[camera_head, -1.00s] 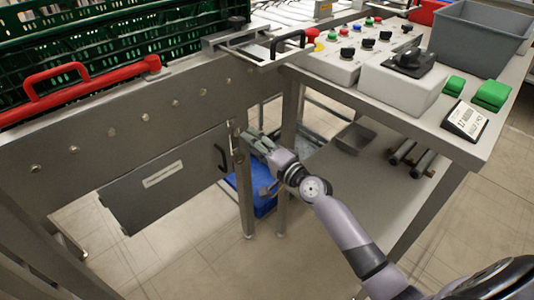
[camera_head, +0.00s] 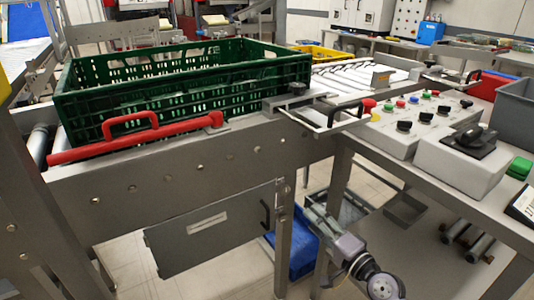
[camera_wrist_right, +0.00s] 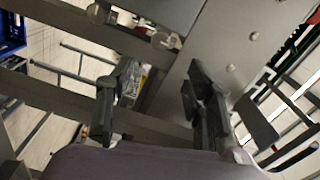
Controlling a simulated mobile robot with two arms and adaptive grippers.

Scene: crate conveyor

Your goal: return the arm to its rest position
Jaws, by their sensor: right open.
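My right gripper (camera_head: 318,220) is low in front of the conveyor frame, beside the leg at the right end of the grey hinged panel (camera_head: 215,235). In the right wrist view its two dark fingers (camera_wrist_right: 160,100) stand apart with nothing between them. The grey metal of the frame and its beams lies beyond the fingers. My right forearm comes up from the bottom of the head view. My left gripper is not in view.
A green crate (camera_head: 190,112) sits on the conveyor behind a red handle (camera_head: 135,137). A control box (camera_head: 418,122) stands on the right table. A blue bin (camera_head: 290,246) is beneath, near my gripper. Open floor lies at the lower left.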

